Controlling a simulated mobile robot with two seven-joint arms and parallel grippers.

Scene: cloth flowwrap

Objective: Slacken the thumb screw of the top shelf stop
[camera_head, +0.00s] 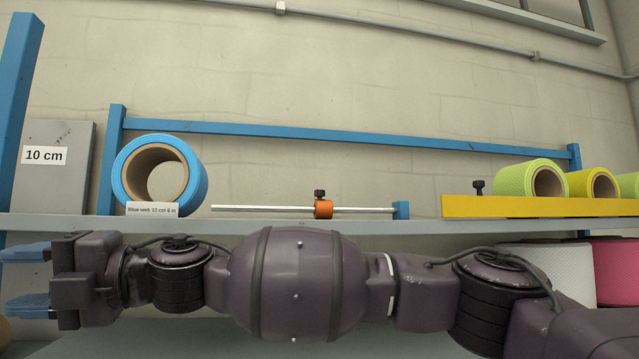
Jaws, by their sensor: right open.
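An orange stop (324,211) sits on a thin metal rod (262,209) above the upper shelf, near the middle. A black thumb screw (319,194) stands upright on top of it. My right arm crosses the view from the right, in front of the shelf. My right gripper (26,279) is at the far left, with its blue fingers apart and nothing seen between them. It is well left of the stop and lower in the picture. My left gripper is not in view.
A blue roll (121,180) stands left of the rod behind a small label (152,209). A yellow bar (540,207) with a black knob (478,187) lies at right, before yellow-green rolls (514,179). White and pink rolls (617,270) sit below. A grey "10 cm" panel (60,185) stands at left.

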